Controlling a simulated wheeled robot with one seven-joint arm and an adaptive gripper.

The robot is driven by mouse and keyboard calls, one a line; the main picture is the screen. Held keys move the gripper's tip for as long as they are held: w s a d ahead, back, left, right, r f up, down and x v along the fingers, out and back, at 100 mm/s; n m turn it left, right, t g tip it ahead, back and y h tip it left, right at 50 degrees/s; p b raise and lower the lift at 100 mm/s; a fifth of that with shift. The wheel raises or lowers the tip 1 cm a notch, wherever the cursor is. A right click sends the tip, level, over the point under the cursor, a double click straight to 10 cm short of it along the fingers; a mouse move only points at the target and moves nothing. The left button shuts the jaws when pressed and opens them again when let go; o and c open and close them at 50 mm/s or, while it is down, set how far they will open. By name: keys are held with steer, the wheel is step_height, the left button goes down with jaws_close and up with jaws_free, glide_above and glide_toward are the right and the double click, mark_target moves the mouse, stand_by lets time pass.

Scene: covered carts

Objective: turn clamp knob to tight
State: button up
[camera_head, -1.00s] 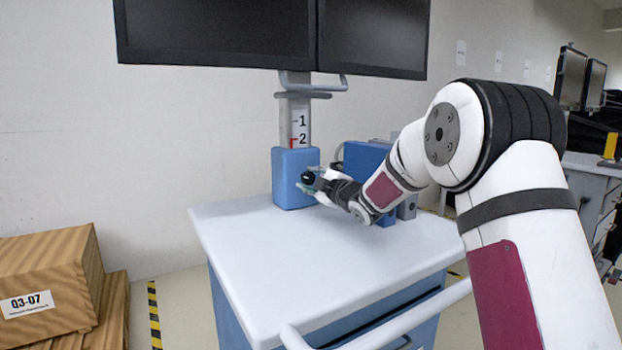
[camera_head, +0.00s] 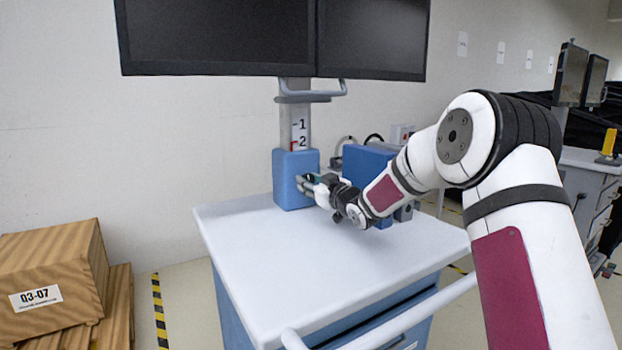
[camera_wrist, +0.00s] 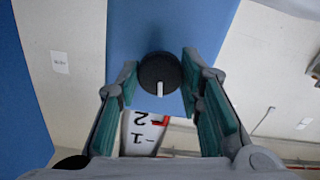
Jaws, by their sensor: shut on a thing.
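The clamp knob is a round black knob (camera_wrist: 160,74) with a white pointer line, on the front of a blue clamp block (camera_head: 286,189). In the wrist view the pointer points toward the bottom of the picture, toward the printed numbers. My gripper (camera_head: 305,183) reaches the block from the right. Its two teal-padded fingers (camera_wrist: 158,88) stand on either side of the knob and are shut on it. In the head view the fingers mostly hide the knob. The block sits at the foot of a grey post (camera_head: 298,130) marked 1 and 2 with a red mark.
Two dark monitors (camera_head: 270,38) hang above on the post. A blue box (camera_head: 365,170) stands right of the block, behind my arm. The white cart top (camera_head: 290,255) is clear in front. Wooden crates (camera_head: 50,270) stand on the floor at left.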

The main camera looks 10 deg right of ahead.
steer(key=shift+f+m+p, duration=0.15)
steer(key=shift+m+p, duration=0.3)
steer(key=shift+m, duration=0.75)
steer(key=o, duration=1.2)
steer(key=shift+c, duration=0.2)
steer(key=shift+s+d, duration=0.1)
steer(key=shift+s, duration=0.2)
steer(key=v, duration=1.1)
steer(key=shift+s, duration=0.15)
